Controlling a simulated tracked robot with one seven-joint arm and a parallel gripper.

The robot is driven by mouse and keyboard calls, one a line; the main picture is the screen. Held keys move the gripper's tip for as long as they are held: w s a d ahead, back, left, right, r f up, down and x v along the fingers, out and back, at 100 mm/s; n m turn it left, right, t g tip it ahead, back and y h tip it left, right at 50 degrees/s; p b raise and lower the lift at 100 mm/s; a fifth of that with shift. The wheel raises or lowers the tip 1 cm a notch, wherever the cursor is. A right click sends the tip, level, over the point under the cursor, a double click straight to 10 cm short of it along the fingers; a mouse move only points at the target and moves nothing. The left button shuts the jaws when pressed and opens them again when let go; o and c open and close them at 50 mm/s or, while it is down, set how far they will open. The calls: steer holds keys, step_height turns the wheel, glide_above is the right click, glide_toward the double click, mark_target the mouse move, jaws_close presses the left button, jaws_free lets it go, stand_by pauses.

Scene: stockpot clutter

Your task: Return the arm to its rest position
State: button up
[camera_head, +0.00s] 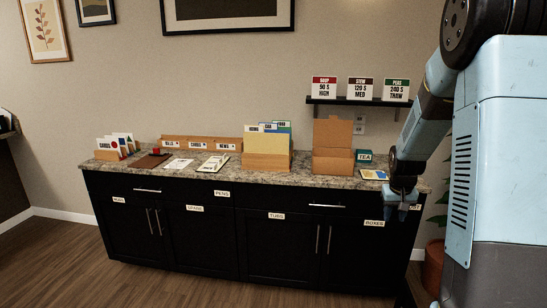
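My arm comes in from the right side of the picture and bends down at the right end of the counter. My gripper (401,210) hangs pointing down in front of the dark cabinet (260,240), near the counter's right front edge. Its fingers are small and dark here, and I cannot tell whether they are open or shut. I see no object hanging from it.
The granite counter (235,178) holds card holders, flat cards, a file box (266,150), an open cardboard box (333,145) and a small teal box (364,156). A wall shelf (358,101) bears several signs. A plant pot (433,265) stands at right. The floor (70,265) at left is clear.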

steer(key=s+a+r+t, duration=0.1)
steer(key=s+a+r, duration=0.45)
steer(key=r, duration=0.35)
steer(key=s+a+r, duration=0.3)
steer(key=s, duration=0.5)
steer(key=s+a+r+n+t, duration=0.1)
steer(key=s+a+r, duration=0.2)
steer(key=s, duration=0.5)
steer(key=s+a+r+t+y, duration=0.1)
steer(key=s+a+r, duration=0.2)
steer(key=s+r, duration=0.2)
steer(key=s, duration=0.3)
steer(key=shift+s+a+r+n, duration=0.2)
steer(key=shift+s+a+n, duration=0.05)
steer(key=shift+n, duration=0.05)
